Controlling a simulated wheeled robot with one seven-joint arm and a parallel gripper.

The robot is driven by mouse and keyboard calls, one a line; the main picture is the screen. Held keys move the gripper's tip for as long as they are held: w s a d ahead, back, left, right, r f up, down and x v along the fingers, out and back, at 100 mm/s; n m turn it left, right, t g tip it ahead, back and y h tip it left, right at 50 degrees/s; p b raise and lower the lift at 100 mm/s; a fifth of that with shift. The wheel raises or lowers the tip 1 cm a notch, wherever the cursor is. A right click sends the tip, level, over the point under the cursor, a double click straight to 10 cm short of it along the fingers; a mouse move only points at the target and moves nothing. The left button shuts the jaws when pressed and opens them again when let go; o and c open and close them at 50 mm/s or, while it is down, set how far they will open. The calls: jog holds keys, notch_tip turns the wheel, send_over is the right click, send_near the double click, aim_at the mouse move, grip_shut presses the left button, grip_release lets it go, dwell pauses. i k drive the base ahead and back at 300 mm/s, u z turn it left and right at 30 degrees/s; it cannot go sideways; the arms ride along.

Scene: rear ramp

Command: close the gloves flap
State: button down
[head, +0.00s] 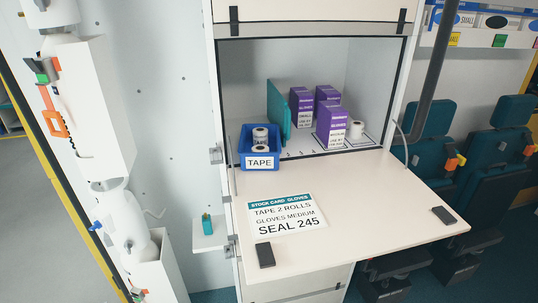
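The gloves flap (350,205) is a pale panel folded down open and lying about level in front of a cabinet compartment. A stock card (287,215) headed GLOVES lies on it, reading tape 2 rolls, gloves medium, seal 245. Two dark catches (265,255) sit near its outer corners. A blue bin (262,146) labelled TAPE holds white rolls at the compartment's left front, by the flap's inner edge. My gripper is not in view.
A teal panel (278,112) stands upright inside the compartment. A small side shelf (208,236) holds a teal item (206,221) left of the flap. Teal seats (486,150) and a dark pole (433,65) are to the right. The flap's right half is mostly bare.

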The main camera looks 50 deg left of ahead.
aim_at(304, 216)
jog(key=u, duration=1.55)
